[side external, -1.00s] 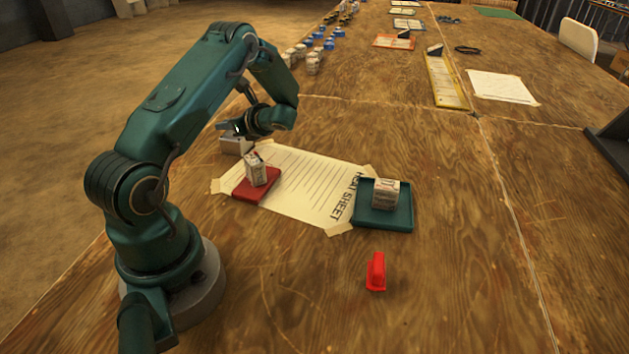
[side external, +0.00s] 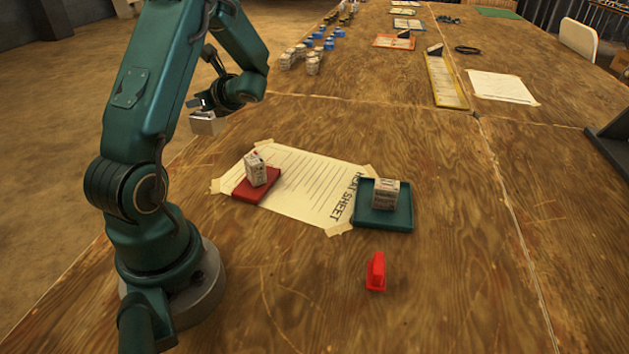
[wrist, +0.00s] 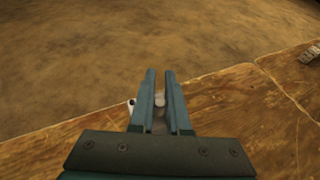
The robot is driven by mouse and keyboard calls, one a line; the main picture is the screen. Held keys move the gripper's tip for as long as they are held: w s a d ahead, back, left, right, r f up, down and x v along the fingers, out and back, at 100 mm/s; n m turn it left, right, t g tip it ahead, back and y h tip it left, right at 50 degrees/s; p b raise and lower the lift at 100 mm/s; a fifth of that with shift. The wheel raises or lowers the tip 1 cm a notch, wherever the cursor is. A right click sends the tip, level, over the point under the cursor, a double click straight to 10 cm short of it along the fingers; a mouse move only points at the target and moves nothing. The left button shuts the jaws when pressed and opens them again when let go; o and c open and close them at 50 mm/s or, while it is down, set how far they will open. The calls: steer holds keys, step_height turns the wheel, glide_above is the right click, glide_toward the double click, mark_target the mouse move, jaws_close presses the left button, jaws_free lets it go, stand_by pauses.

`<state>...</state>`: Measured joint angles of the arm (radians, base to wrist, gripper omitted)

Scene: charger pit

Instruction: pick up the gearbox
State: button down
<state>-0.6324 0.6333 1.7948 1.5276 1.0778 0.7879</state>
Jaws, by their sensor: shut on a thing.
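The gearbox (side external: 206,124) is a small grey block, lifted above the table near its left edge in the side external view. My gripper (side external: 203,103) is shut on its top, and the block hangs below the fingers. In the wrist view my gripper (wrist: 160,74) shows two nearly parallel fingers with a small pale part of the gearbox (wrist: 159,100) between them. Most of the gearbox is hidden there by the fingers.
A white box stands on a red pad (side external: 243,193) on the taped sheet (side external: 310,205). Another box sits in a green tray (side external: 399,220). A red piece (side external: 376,272) lies in front. Several white and blue items stand farther back.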

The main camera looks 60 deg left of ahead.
steer(key=s+r, duration=0.3)
steer(key=s, duration=0.3)
steer(key=shift+r, duration=0.35)
